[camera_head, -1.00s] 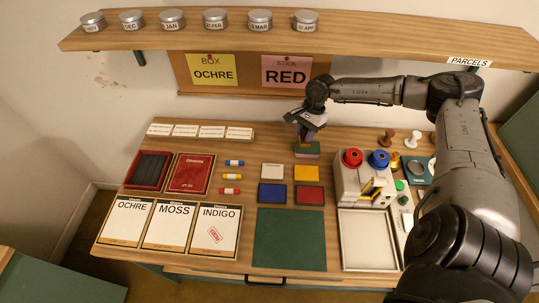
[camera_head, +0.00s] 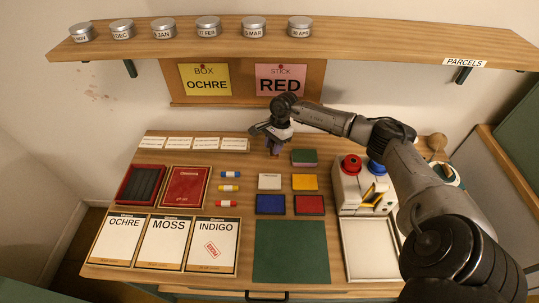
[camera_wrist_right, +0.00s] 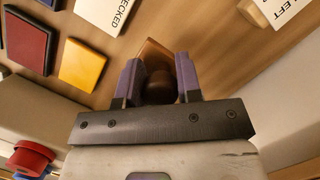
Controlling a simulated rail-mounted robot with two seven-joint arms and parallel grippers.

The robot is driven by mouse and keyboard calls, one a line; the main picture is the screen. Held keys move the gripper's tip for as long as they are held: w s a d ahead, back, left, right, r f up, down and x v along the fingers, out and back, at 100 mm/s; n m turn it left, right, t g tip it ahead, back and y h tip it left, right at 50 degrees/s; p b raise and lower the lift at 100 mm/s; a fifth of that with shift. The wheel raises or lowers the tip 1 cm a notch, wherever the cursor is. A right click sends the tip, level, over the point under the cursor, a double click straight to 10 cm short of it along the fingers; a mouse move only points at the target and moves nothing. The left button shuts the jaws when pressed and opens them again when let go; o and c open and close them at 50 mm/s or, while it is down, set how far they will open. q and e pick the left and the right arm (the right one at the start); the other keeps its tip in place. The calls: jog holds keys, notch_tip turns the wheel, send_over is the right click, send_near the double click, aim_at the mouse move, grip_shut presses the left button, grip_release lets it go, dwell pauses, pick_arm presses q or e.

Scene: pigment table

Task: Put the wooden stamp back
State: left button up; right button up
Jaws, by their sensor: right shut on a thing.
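My right gripper (camera_head: 273,148) is at the back of the table, left of the green pad (camera_head: 304,157). In the wrist view its two purple fingers (camera_wrist_right: 158,85) are shut on the dark brown knob of the wooden stamp (camera_wrist_right: 155,48). The stamp's lighter wooden base shows past the fingertips. In the head view the stamp is mostly hidden by the gripper, and I cannot tell its height above the table. My left gripper is not in view.
White, yellow, blue and red pads (camera_head: 309,205) lie in front of the gripper. Labelled blocks (camera_head: 193,143) stand at the back left. A white machine with a red button (camera_head: 351,164) stands right. The shelf (camera_head: 290,46) overhangs behind. My arm covers the right table area.

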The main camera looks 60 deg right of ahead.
aim_at(271, 150)
jog(key=shift+w+a+f, duration=0.3)
jog(key=shift+w+f, duration=0.15)
jog(key=shift+w, duration=0.2)
jog(key=shift+f+b, duration=0.3)
jog(key=shift+f, duration=1.7)
jog(key=shift+f, duration=0.1)
jog(key=o, duration=0.8)
jog(key=p+v, duration=0.1)
jog(key=v, duration=1.1)
jog(key=shift+s+d, duration=0.1)
